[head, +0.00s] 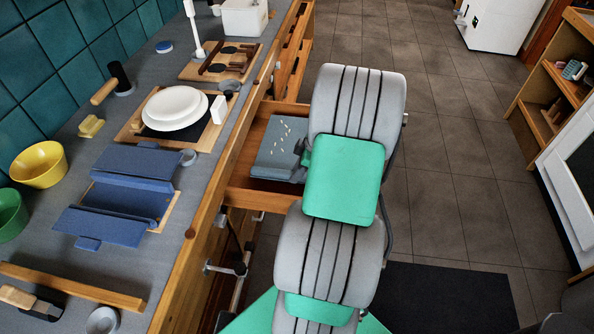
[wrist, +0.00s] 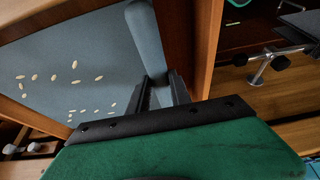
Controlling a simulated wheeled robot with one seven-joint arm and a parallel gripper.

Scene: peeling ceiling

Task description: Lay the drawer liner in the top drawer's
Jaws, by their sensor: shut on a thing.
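The top drawer (head: 262,200) is pulled out from the wooden counter front. The drawer liner (head: 270,150) is a blue-grey sheet with pale oval spots, within the drawer's outline. It also shows in the wrist view (wrist: 95,50), beside the wooden drawer wall (wrist: 178,35). My gripper (head: 302,158) is at the liner's right side in the head view. In the wrist view my gripper (wrist: 158,92) is shut on a raised blue-grey part of the liner. My arm hides the drawer's right end. I cannot tell whether the liner rests flat on the drawer bottom.
The counter holds a blue folded rack (head: 120,195), white plates (head: 174,107), a yellow bowl (head: 39,165) and a green bowl (head: 10,213). A valve-like metal fitting (head: 238,268) sticks out below the drawer.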

